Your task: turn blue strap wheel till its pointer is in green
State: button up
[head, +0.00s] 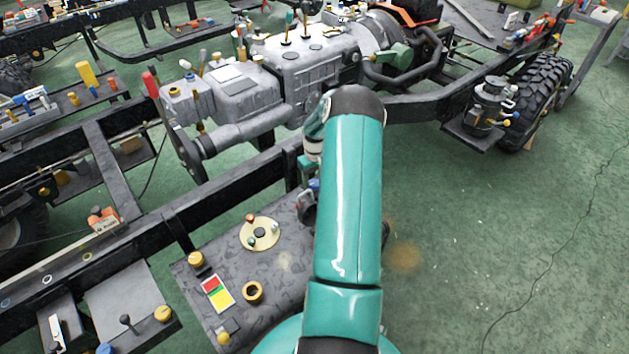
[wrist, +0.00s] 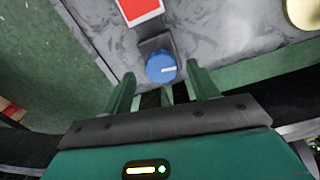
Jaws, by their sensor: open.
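The blue strap wheel (wrist: 161,67) sits on a dark bracket at the edge of a mottled grey panel in the wrist view. A short white pointer mark on it faces right. My gripper (wrist: 163,88) is open, its two green fingers spread just below the wheel, one towards each side. I cannot tell whether they touch it. A red and white card (wrist: 140,10) lies above the wheel, cut off by the frame; no green shows on it. In the head view my teal arm covers most of the gripper area, and a small blue patch (head: 314,184) shows beside it, perhaps the wheel.
Green floor (head: 480,240) at the right is open.

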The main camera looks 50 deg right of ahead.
jog(key=shift+a+f, duration=0.1)
jog(key=shift+f, duration=0.65)
jog(key=c, duration=1)
jog(key=shift+m, duration=3.3)
